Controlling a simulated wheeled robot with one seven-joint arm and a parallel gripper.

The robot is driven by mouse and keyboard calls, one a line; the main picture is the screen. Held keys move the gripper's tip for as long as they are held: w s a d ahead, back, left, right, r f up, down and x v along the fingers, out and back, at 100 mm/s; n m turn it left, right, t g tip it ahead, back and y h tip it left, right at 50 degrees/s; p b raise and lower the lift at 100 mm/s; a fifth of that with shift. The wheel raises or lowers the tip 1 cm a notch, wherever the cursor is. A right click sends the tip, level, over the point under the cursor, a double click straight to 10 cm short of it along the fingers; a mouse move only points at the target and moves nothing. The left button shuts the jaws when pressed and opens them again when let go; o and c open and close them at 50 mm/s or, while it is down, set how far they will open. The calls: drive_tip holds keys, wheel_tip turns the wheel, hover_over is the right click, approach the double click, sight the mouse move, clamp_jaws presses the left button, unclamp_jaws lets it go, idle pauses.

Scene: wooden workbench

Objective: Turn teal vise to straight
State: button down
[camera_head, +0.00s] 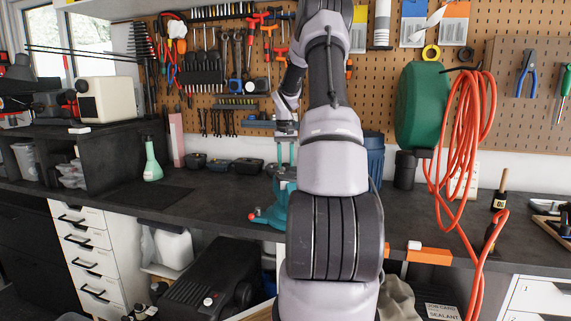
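The teal vise (274,213) stands on the dark worktop near its front edge, left of my arm. Its base has a small lever with red ends at the left. Which way the jaws face is unclear.
A green spray bottle (152,160) and several dark bins (222,164) stand left of the vise. A blue container (374,158) is behind my arm to the right. An orange hose (463,130) hangs at the right. The worktop left of the vise (225,190) is clear.

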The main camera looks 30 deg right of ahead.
drive_tip(key=shift+d, duration=0.2)
drive_tip(key=shift+s+d+m, duration=0.3)
drive_tip(key=shift+d+m, duration=0.25)
drive_tip(key=shift+m, duration=0.1)
drive_tip(key=shift+s+d+m, duration=0.3)
drive_tip(key=shift+d+m, duration=0.2)
drive_tip(key=shift+m, duration=0.15)
drive_tip(key=shift+s+d+m, duration=0.95)
drive_tip(key=shift+d+m, duration=0.2)
drive_tip(key=shift+m, duration=0.35)
drive_tip(key=shift+s, duration=0.1)
drive_tip(key=c, duration=0.5)
unclamp_jaws()
